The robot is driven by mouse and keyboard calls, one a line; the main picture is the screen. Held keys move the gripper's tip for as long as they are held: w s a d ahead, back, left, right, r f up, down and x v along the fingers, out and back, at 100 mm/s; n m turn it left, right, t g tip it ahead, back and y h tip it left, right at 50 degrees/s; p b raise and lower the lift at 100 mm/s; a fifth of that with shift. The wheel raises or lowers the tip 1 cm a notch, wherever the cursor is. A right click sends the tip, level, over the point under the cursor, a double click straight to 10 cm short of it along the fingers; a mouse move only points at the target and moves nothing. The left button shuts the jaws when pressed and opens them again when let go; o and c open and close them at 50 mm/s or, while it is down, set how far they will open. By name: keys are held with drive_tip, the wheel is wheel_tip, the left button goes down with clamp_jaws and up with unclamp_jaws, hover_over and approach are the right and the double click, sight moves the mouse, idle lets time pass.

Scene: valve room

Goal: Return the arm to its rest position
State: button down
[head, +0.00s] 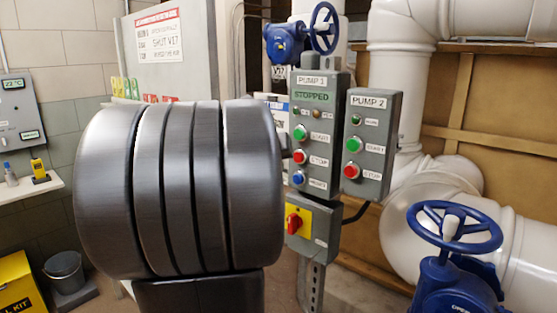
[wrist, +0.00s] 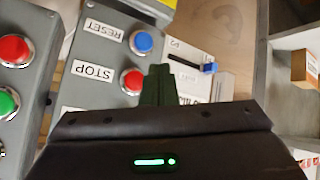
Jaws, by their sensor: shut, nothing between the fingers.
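My gripper (wrist: 158,82) shows in the wrist view with its dark fingers together and nothing between them. It points toward the pump 1 control box (wrist: 105,50), which appears turned over there. The fingertips overlap the picture just beside the red STOP button (wrist: 132,80); I cannot tell whether they touch anything. In the head view my large grey arm link (head: 180,190) fills the left middle and hides the gripper. The pump 1 box (head: 318,130) stands right of it, its display reading STOPPED.
The pump 2 box (head: 371,145) stands right of pump 1. A blue valve wheel (head: 454,226) is at lower right, another (head: 323,28) above pump 1. White pipes (head: 400,100) run behind. A shelf (head: 30,188), bucket (head: 65,272) and yellow box (head: 20,285) are at left.

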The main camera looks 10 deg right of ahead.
drive_tip(key=shift+s+a+b, duration=0.3)
drive_tip(key=shift+s+a, duration=0.35)
drive_tip(key=shift+a, duration=0.15)
drive_tip(key=shift+s+a+b, duration=0.3)
drive_tip(key=shift+s+a, duration=0.3)
drive_tip(key=shift+a, duration=0.2)
